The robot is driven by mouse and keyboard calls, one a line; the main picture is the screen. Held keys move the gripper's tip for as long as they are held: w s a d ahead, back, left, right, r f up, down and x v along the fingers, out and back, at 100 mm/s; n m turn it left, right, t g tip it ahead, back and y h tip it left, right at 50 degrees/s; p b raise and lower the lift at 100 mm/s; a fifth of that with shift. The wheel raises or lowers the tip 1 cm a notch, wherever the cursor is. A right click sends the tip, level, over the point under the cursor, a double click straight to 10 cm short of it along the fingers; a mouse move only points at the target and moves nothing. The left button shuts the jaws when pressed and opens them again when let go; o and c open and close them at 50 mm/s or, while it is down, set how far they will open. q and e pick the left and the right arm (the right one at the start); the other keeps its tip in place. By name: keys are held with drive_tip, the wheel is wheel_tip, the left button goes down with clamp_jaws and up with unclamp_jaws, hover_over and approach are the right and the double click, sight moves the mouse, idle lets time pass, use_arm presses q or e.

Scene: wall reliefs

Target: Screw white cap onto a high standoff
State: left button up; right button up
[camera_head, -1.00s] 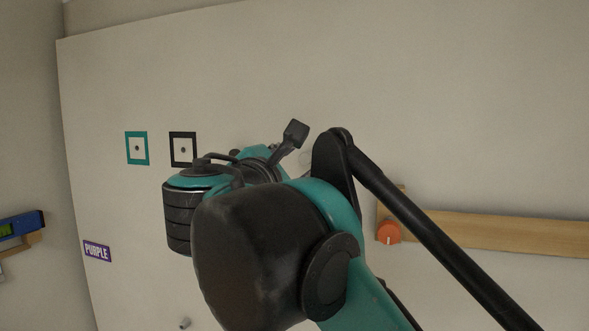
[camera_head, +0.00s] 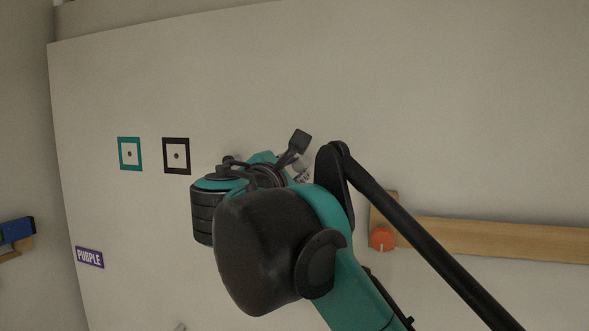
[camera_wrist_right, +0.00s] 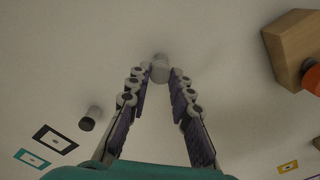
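In the right wrist view the two purple-padded fingers of my right gripper (camera_wrist_right: 160,77) converge on a small white cylinder, which looks like the white cap (camera_wrist_right: 160,73). Its sides touch or nearly touch both fingertips. A pale round piece, seemingly the end of a standoff (camera_wrist_right: 160,57), shows just beyond it; I cannot tell whether the two touch. Another pale standoff with a dark end (camera_wrist_right: 89,119) sticks out of the wall to the left. In the head view my right wrist (camera_head: 265,175) hides most of the fingers. My left gripper is not in view.
The pale wall panel (camera_head: 440,90) carries a teal square (camera_head: 130,154), a black square (camera_head: 176,156) and a purple label (camera_head: 90,257). A wooden rail (camera_head: 500,238) with an orange knob (camera_head: 382,239) runs at right. The upper wall is clear.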

drive_tip(key=m+p, duration=0.1)
drive_tip(key=m, duration=0.2)
drive_tip(key=shift+r+m, duration=0.1)
drive_tip(key=shift+m, duration=0.2)
clamp_jaws()
drive_tip(key=shift+m, duration=0.7)
drive_tip(key=shift+m+p, duration=0.5)
drive_tip(key=shift+m, duration=0.4)
drive_tip(key=m, duration=0.3)
drive_tip(key=shift+w+p, duration=0.1)
drive_tip(key=shift+p, duration=0.25)
drive_tip(key=shift+m, duration=0.4)
drive_tip(key=shift+m, duration=0.5)
drive_tip(key=m+p, duration=0.1)
drive_tip(key=m, duration=0.2)
drive_tip(key=shift+m, duration=0.4)
